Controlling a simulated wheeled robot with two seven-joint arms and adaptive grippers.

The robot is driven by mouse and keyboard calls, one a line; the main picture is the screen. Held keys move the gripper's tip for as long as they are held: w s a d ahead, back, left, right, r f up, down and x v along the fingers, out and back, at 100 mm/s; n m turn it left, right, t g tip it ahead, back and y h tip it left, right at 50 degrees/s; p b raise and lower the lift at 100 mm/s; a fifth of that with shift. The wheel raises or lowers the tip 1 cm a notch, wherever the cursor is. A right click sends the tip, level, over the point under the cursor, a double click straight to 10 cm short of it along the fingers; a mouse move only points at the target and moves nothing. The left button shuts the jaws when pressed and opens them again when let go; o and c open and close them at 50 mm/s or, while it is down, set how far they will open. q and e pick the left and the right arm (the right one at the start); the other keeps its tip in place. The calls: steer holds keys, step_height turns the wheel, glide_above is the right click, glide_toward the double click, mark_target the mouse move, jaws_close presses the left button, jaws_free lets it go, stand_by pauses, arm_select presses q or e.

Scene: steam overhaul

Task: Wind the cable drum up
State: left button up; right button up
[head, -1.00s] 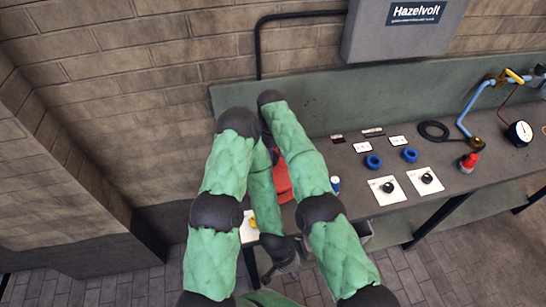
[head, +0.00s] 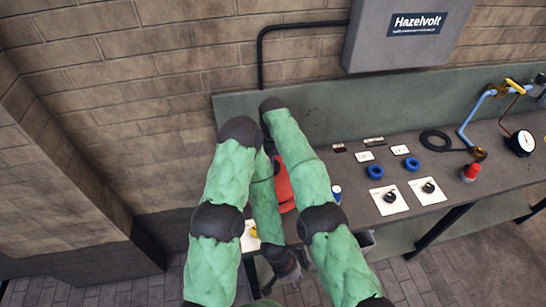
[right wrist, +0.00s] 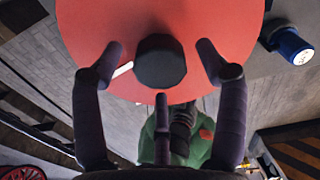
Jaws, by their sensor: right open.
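The cable drum (head: 284,187) shows red at the near left of the bench, largely hidden behind my arms. In the right wrist view its red round face (right wrist: 90,25) fills the top, with a dark knob (right wrist: 160,65) standing out from it. My right gripper (right wrist: 161,52) is open, its fingers spread on either side of the knob with gaps visible. In the head view my right gripper is hidden behind the arms. My left gripper (head: 285,268) hangs low by the bench's front edge, below the drum. Its fingers are too small and dark to read.
A blue and white can (head: 336,193) stands right of the drum. The bench (head: 400,165) carries blue rings (head: 376,172), white cards with black knobs (head: 390,198), a red-topped part (head: 471,172), a gauge (head: 523,143) and blue piping. A grey cabinet (head: 400,45) hangs above.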

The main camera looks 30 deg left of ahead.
steer(key=shift+r, duration=3.35)
